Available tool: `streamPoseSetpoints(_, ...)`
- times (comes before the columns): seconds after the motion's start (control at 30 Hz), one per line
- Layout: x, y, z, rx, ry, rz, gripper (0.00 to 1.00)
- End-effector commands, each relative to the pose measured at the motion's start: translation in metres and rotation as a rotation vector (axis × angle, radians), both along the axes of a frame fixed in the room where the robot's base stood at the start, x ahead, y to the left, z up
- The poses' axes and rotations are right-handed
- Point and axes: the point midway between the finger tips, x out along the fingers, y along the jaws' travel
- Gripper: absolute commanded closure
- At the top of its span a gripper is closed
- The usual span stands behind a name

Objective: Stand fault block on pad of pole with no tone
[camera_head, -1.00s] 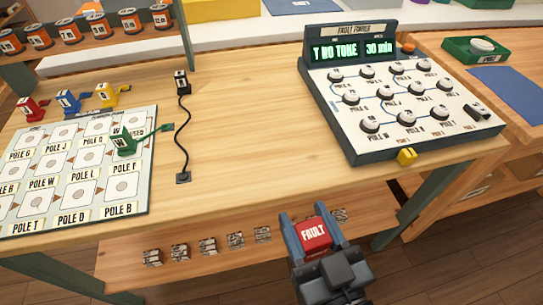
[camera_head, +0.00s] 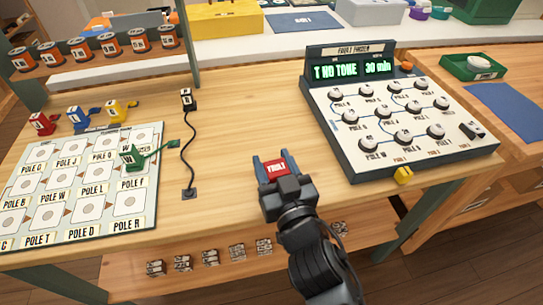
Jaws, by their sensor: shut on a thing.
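My gripper (camera_head: 270,162) is shut on the red fault block (camera_head: 277,169), which has white lettering on top. It holds the block over the middle of the wooden table, left of the fault finder console. The board of pole pads (camera_head: 83,185) lies at the left of the table, with labelled pads such as Pole J, Pole W, Pole L, Pole T and Pole D. A green block (camera_head: 132,159) marked W stands on the board's upper right part. The fault finder (camera_head: 390,122) has a green screen (camera_head: 349,70) reading "T NO TONE" and "30 min".
A black cable (camera_head: 187,150) with a small plug block (camera_head: 187,97) lies between board and gripper. Red, blue and yellow blocks (camera_head: 79,118) stand behind the board. A rack of orange-banded cans (camera_head: 108,45) is at back left. Bare table (camera_head: 225,205) lies between cable and gripper.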

Motion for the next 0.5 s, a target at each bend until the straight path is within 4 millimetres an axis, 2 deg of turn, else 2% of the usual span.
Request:
streamPoseSetpoints(0.13,0.0124,0.0047,-0.0007,0.000,0.000,-0.001,0.80)
streamPoseSetpoints(0.5,0.0125,0.0046,-0.0058,0.000,0.000,-0.001,0.80)
